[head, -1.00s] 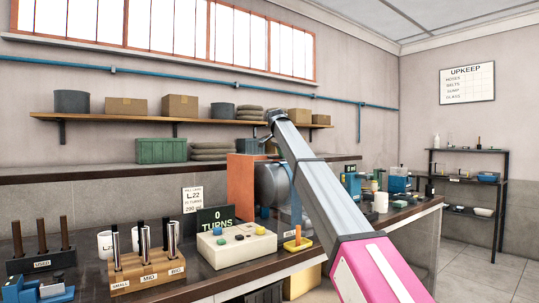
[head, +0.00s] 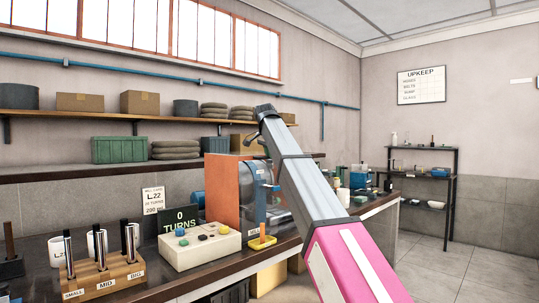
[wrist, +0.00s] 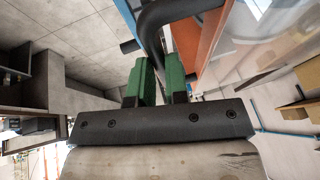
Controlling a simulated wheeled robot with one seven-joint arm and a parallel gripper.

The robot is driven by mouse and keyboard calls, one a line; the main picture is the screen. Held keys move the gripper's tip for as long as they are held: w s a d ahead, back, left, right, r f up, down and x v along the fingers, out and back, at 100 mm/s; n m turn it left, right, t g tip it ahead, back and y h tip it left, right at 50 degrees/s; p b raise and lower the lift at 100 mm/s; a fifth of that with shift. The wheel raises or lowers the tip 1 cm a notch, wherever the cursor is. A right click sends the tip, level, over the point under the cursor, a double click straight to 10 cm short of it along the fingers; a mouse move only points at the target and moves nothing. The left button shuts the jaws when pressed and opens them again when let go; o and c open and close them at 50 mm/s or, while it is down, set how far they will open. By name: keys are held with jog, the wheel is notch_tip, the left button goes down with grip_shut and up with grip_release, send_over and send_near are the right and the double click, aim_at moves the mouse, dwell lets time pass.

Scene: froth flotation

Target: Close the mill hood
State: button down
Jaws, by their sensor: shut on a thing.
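The mill (head: 222,188) stands on the bench as an orange housing, with a clear, bluish-grey hood (head: 260,172) at its right side, partly behind my arm. In the wrist view, a clear pane (wrist: 275,35) and an orange panel (wrist: 212,30) show at upper right. My gripper (wrist: 158,85) has green fingers closed on a black bent bar (wrist: 150,28), which looks like the hood's handle. How far open the hood stands I cannot tell.
A white control box (head: 200,246), a "0 TURNS" sign (head: 182,220) and a rod rack (head: 103,275) stand left of the mill. A yellow tray (head: 262,242) sits at the bench's front edge. Open floor (head: 450,265) lies to the right.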

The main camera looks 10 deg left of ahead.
jog(key=shift+s+d, duration=0.2)
jog(key=c, duration=1.1)
grip_release()
jog(key=shift+r, duration=0.15)
jog(key=v, duration=1)
jog(key=shift+s+r, duration=0.15)
jog(key=shift+r, duration=0.05)
jog(key=shift+a, duration=0.1)
